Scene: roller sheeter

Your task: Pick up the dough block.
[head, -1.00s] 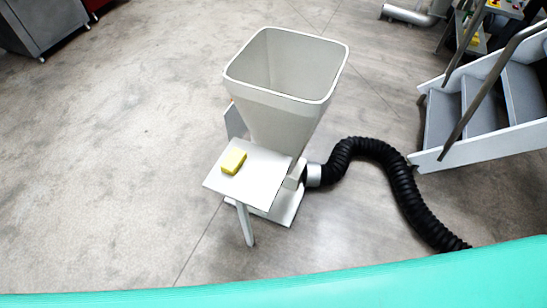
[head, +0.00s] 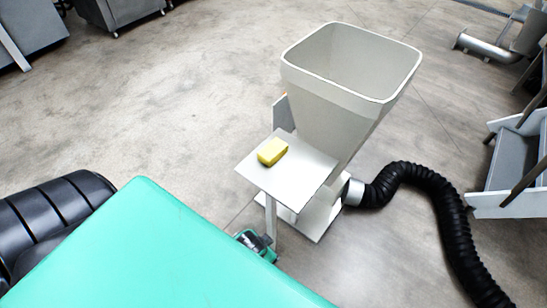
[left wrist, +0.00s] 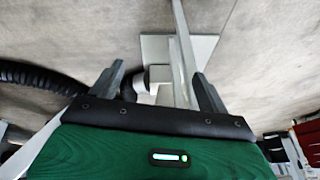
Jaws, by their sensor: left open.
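The yellow dough block (head: 272,151) lies flat on the small white table (head: 312,168) in front of the hopper. The dough block is not visible in the left wrist view. My left gripper (left wrist: 158,72) is open, with its two fingers spread and nothing held between them. The white table leg (left wrist: 180,50) and base plate show beyond and between the fingers. In the head view, a green and black part of my left arm shows low beside the table's leg, below the dough block; its fingers cannot be made out there. My right gripper is in neither view.
The tall white hopper (head: 333,105) rises behind the table. A black ribbed hose (head: 440,205) runs from its base to the lower right. Grey steps (head: 515,165) stand at the right edge. The concrete floor (head: 170,110) to the left is open.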

